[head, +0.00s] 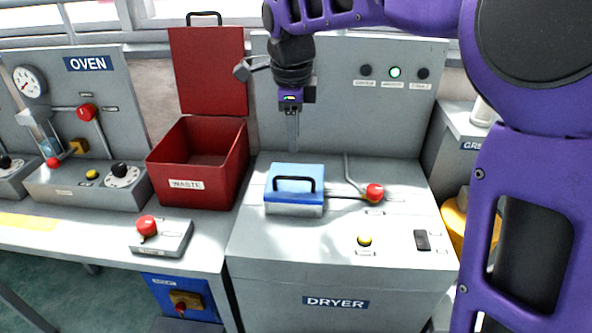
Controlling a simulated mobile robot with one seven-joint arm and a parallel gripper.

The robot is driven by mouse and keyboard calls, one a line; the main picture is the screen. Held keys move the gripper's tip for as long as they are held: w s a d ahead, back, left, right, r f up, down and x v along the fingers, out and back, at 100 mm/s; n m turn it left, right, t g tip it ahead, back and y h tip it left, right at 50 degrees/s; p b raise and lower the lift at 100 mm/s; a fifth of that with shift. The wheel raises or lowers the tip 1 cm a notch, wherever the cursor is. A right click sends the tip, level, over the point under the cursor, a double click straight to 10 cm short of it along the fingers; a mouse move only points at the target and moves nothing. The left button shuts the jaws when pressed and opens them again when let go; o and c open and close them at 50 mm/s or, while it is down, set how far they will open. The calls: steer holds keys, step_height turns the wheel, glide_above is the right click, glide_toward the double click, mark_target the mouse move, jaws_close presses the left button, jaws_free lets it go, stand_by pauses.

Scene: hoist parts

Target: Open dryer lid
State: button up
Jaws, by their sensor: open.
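The dryer (300,270) is a grey cabinet with a "DRYER" label on its front. Its blue lid (312,170) with a black handle (294,184) lies flat on a small grey box on top and looks shut. A rod with a red knob (375,193) extends to the right of the lid. My gripper (293,140) points down above and behind the lid, apart from the handle. It is open and empty; its fingers appear narrow from this side.
An open red waste bin (196,160) stands left of the dryer, its lid raised. A yellow button (364,240) and a black switch (422,240) sit on the dryer's front right. The oven panel (85,130) is at the far left. My purple arm covers the right side.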

mark_target(295, 179)
steer(key=f, duration=0.3)
steer(key=w+f+b, duration=0.1)
steer(key=f, duration=0.3)
steer(key=w+f, duration=0.1)
steer(key=f, duration=0.2)
steer(key=shift+w+f, duration=0.1)
steer(key=shift+f, duration=0.3)
jaws_close()
stand_by(0.8)
